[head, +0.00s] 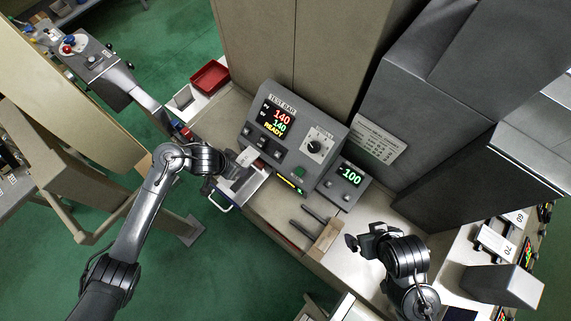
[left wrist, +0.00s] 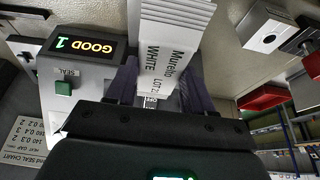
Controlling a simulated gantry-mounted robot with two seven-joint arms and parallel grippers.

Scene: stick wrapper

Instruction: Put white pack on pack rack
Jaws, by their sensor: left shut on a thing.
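The white pack (left wrist: 165,50), printed "Muretto WHITE LOT", is held between the fingers of my left gripper (left wrist: 165,88) in the left wrist view. In the head view the pack (head: 247,157) shows small beside my left gripper (head: 232,163), in front of the test bag machine and above its open drawer-like tray. My right gripper (head: 360,245) hangs over the right part of the bench, away from the pack. I cannot tell which thing is the pack rack; labelled white holders (head: 494,243) stand at the far right.
A smaller box (head: 343,184) shows "100". Dark sticks and a cardboard piece (head: 324,236) lie on the bench. A red bin (head: 209,77) sits at the back left. Tall grey cabinets stand behind. A green SEAL button (left wrist: 63,88) is near the pack.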

